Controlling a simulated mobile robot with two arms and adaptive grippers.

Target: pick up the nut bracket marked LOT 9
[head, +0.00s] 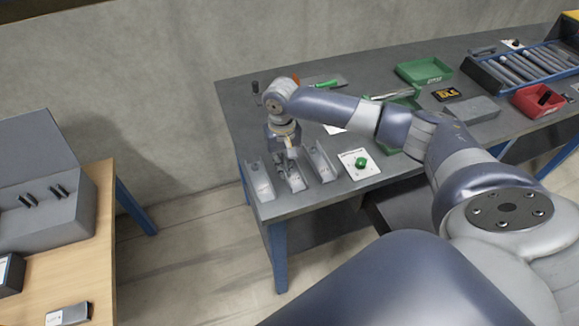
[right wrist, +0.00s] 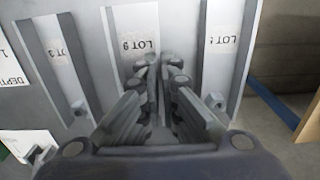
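Three grey channel-shaped brackets stand side by side at the table's near left corner. The middle one (head: 294,182) bears the label LOT 9 in the right wrist view (right wrist: 133,25). My right gripper (head: 290,152) points down over this middle bracket. In the right wrist view the fingertips (right wrist: 159,75) are close together beside the LOT 9 label, at the bracket's side wall. They hide part of that wall, and I cannot tell whether they grip it. The LOT 3 bracket (right wrist: 48,60) is on the left there, another labelled one (right wrist: 222,50) on the right. My left gripper is out of view.
A white plate with a green button (head: 362,163) lies right of the brackets. A green bin (head: 424,72), a red bin (head: 538,101) and a tray of rods (head: 520,66) stand farther back. A wooden bench (head: 85,245) is at left, across a floor gap.

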